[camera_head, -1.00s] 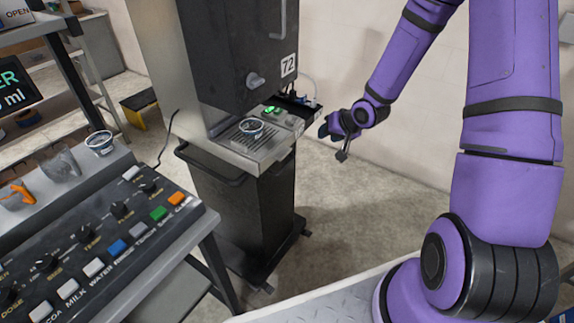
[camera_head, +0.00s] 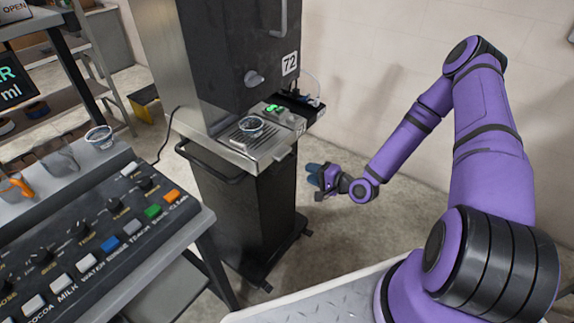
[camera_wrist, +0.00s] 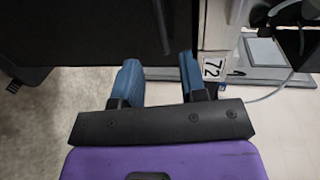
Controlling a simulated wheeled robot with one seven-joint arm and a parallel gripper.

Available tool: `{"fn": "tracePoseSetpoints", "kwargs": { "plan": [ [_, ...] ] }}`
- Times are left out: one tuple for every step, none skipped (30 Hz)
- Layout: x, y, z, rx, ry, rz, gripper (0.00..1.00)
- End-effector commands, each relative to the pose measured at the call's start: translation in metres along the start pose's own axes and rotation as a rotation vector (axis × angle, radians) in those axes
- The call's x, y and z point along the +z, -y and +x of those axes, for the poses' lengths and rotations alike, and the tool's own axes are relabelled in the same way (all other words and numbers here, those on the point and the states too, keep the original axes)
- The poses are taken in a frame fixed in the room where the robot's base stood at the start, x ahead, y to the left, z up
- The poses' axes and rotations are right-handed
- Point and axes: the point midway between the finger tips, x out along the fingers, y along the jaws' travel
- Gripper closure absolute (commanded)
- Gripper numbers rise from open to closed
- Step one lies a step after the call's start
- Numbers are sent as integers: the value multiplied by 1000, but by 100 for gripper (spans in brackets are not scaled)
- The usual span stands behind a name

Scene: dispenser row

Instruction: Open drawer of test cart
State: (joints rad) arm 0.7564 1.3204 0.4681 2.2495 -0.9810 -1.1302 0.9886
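The dark cart (camera_head: 245,215) stands upright on casters at the centre of the head view, under a tall black unit labelled 72. I cannot make out the drawer's outline. My gripper (camera_head: 314,177) is just right of the cart, below tray height, apart from it. In the wrist view my gripper (camera_wrist: 160,78) has two blue fingers spread with nothing between them. A dark panel with a thin bar (camera_wrist: 161,25) lies beyond.
A control panel with coloured buttons (camera_head: 110,240) is at the left front, with cups behind it. A number label (camera_wrist: 213,67) shows beside the fingers. A pale wall (camera_head: 385,80) stands behind my arm. Floor right of the cart is clear.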

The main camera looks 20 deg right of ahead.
Motion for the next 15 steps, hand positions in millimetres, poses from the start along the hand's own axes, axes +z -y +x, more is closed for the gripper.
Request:
{"fn": "tracePoseSetpoints", "kwargs": {
  "plan": [
    [0,0,1,-7,-2,6,61],
    [0,0,2,-8,-3,7,61],
    [0,0,5,-10,-2,7,61],
    [1,0,8,-10,-2,7,61],
    [1,0,11,-10,-1,6,61],
    [1,0,15,-9,-1,6,61],
    [1,0,20,-8,-1,6,61],
    [1,0,24,-8,-1,6,61],
    [1,0,32,-9,0,5,61],
    [1,0,37,-8,1,6,61],
    [1,0,42,-8,0,6,61],
    [1,0,50,-8,1,5,61],
    [2,0,55,-8,1,6,61],
    [1,0,60,-8,0,5,61],
    [1,0,68,-7,0,5,61]
  ]
}}
